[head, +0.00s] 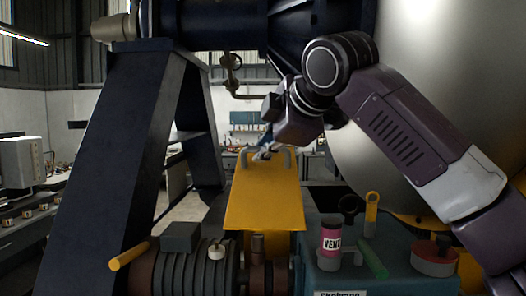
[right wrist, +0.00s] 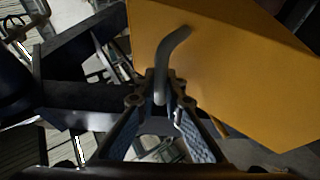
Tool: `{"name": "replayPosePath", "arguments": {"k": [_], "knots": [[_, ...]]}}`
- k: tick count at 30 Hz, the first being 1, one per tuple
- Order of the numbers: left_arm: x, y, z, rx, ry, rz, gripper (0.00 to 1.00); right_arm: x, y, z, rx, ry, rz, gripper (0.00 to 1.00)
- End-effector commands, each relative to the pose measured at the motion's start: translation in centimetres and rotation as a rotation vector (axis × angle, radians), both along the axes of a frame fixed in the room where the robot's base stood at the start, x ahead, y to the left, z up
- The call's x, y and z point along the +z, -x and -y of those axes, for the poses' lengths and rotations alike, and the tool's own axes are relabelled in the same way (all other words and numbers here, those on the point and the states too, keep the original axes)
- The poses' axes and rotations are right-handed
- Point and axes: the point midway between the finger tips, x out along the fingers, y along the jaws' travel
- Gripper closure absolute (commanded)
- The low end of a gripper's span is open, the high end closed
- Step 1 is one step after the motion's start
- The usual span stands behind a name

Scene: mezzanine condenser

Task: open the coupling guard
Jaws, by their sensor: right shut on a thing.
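The coupling guard (head: 264,202) is a yellow sheet-metal cover in the middle of the head view, tilted up above the shaft between the ribbed motor and the teal block. It also fills the upper right of the right wrist view (right wrist: 230,70). A grey bent handle (head: 286,158) stands at its upper edge; it shows close up in the right wrist view (right wrist: 177,40). My right gripper (head: 264,153) is at this handle, and in the right wrist view its fingers (right wrist: 161,92) are closed around the handle's end. My left gripper is not in view.
A ribbed motor (head: 185,270) with a yellow lever (head: 129,256) stands at lower left. A dark steel support (head: 120,150) rises at left; a large metal vessel (head: 420,100) is at right.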

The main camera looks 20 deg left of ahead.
Motion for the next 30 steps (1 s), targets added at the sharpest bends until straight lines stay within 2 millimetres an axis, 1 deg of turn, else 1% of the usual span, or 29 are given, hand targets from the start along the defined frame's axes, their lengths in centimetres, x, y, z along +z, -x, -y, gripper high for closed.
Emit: {"name": "replayPosePath", "arguments": {"k": [1,7,8,12,20,23,26,30], "knots": [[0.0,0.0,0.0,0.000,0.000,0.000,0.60,0.3,-0.1,0.1,-0.003,-0.004,0.007,1.00],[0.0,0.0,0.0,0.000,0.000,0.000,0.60,0.3,-0.1,0.1,-0.003,-0.004,0.005,1.00],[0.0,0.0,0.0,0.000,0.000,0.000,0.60,0.3,-0.1,0.1,-0.003,-0.004,0.005,0.88],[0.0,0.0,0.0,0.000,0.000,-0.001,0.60,0.2,-0.1,0.1,-0.002,-0.003,0.004,0.73],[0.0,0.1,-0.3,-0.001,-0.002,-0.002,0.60,0.1,0.0,0.0,-0.001,-0.001,0.002,0.73],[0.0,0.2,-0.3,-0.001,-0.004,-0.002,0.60,0.4,0.3,0.3,-0.001,-0.002,0.002,0.73],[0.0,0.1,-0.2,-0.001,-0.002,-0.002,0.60,1.1,1.1,1.0,0.000,-0.003,0.003,0.73],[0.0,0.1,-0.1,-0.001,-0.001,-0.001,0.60,2.6,2.9,2.8,0.000,-0.004,0.005,0.73]]}}
